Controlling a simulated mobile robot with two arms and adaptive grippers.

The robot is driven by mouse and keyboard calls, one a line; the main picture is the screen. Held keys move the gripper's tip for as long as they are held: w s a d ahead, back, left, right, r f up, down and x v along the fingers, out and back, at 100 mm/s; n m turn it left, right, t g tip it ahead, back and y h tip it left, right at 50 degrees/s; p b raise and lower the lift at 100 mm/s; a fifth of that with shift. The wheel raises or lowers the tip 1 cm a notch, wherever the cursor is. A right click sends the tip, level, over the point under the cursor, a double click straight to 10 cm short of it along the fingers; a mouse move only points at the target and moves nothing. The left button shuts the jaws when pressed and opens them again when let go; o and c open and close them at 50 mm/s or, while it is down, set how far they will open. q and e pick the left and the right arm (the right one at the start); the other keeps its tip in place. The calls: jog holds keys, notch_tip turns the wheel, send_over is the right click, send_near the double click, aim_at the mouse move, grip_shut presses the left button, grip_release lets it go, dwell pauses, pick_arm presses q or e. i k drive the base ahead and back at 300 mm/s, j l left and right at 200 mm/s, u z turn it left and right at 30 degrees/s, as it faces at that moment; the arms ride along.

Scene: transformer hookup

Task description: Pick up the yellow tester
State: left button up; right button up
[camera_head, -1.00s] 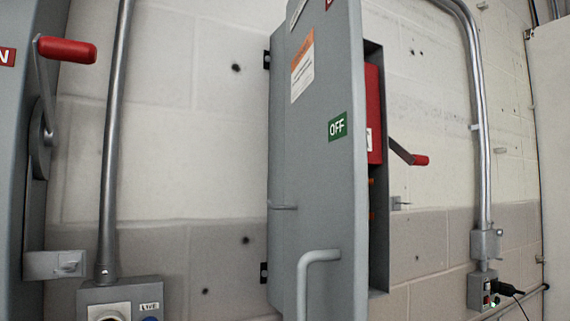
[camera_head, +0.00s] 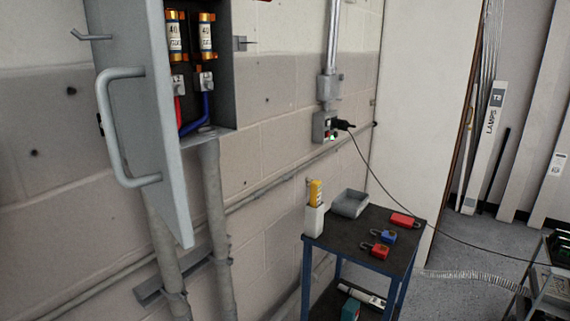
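The yellow tester (camera_head: 315,192) stands upright in a white holder (camera_head: 314,220) at the near left corner of a small dark-topped cart (camera_head: 352,241). Its upper part shows above the holder; its lower part is hidden inside. Neither of my grippers is in the head view.
A grey tray (camera_head: 350,203), a red item (camera_head: 403,220) and blue and red padlocks (camera_head: 381,249) share the cart top. An open grey cabinet door (camera_head: 150,130) juts out at left. A black cable runs from a wall box (camera_head: 325,127) to the right. Grey floor shows at right.

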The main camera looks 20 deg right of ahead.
aim_at(315, 191)
jog(key=u, duration=0.5)
jog(key=k+l+u, duration=0.1)
jog(key=l+u, duration=0.3)
jog(key=k+l+u, duration=0.1)
jog(key=l+u, duration=0.3)
jog(key=k+l+u, duration=0.2)
jog(key=l+u, duration=0.2)
jog(key=k+l+u, duration=0.2)
jog(key=u, duration=0.2)
jog(key=k+l, duration=0.05)
jog(key=l, duration=0.05)
